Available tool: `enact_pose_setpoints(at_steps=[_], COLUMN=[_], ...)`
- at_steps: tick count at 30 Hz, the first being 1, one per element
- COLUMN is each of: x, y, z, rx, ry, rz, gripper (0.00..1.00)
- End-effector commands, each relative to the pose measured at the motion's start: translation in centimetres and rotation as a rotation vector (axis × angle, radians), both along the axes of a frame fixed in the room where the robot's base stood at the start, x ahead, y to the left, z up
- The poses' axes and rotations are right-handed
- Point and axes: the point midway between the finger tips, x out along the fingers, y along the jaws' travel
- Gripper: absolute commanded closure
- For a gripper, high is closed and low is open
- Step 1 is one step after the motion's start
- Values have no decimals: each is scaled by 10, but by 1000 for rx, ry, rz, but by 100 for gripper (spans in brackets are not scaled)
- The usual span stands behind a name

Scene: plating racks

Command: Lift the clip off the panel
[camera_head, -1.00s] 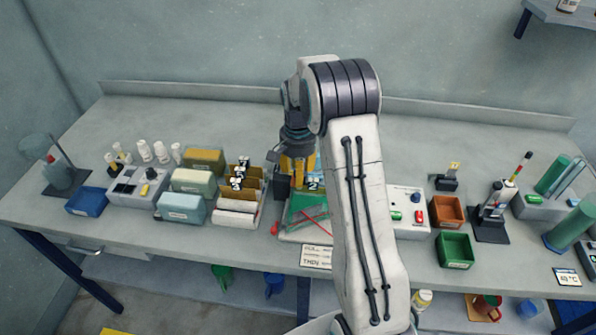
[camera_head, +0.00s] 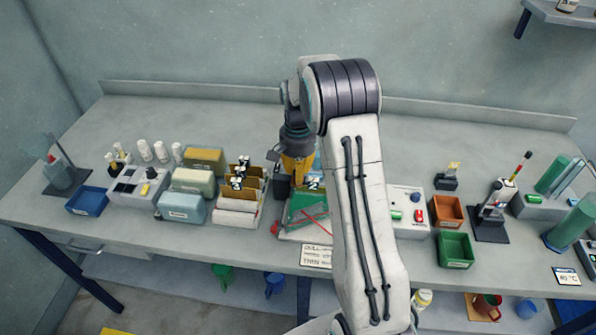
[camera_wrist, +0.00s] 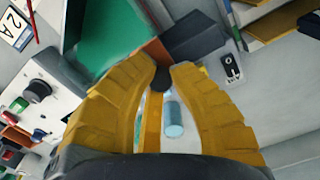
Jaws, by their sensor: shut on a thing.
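The green panel (camera_head: 305,212) stands in its holder at the middle of the bench, partly behind my arm in the head view. It also shows at the upper left of the wrist view (camera_wrist: 112,35). My gripper (camera_head: 297,180) points down at the panel's top edge. In the wrist view my yellow fingers (camera_wrist: 162,76) are shut on a small dark piece, the clip (camera_wrist: 161,80), just beside the panel's edge. Most of the clip is hidden by the fingertips, and I cannot tell whether it touches the panel.
A file-like rack (camera_head: 238,210) stands close left of the panel. A control box (camera_head: 408,222), an orange bin (camera_head: 447,210) and a green bin (camera_head: 454,250) stand to the right. A blue tray (camera_head: 87,201) lies at far left. The bench behind is clear.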

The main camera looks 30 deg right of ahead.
Motion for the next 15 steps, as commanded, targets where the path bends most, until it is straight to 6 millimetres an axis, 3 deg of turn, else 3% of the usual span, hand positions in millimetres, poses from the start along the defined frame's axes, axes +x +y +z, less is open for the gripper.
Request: enact_pose_setpoints(at_steps=[5, 12, 15], x=[4, 22, 24], y=[2, 30, 32], z=[-1, 0, -1], rx=[-1, -1, -2], ry=[-6, -7, -8], rz=[0, 2, -1], gripper=[100, 100, 100])
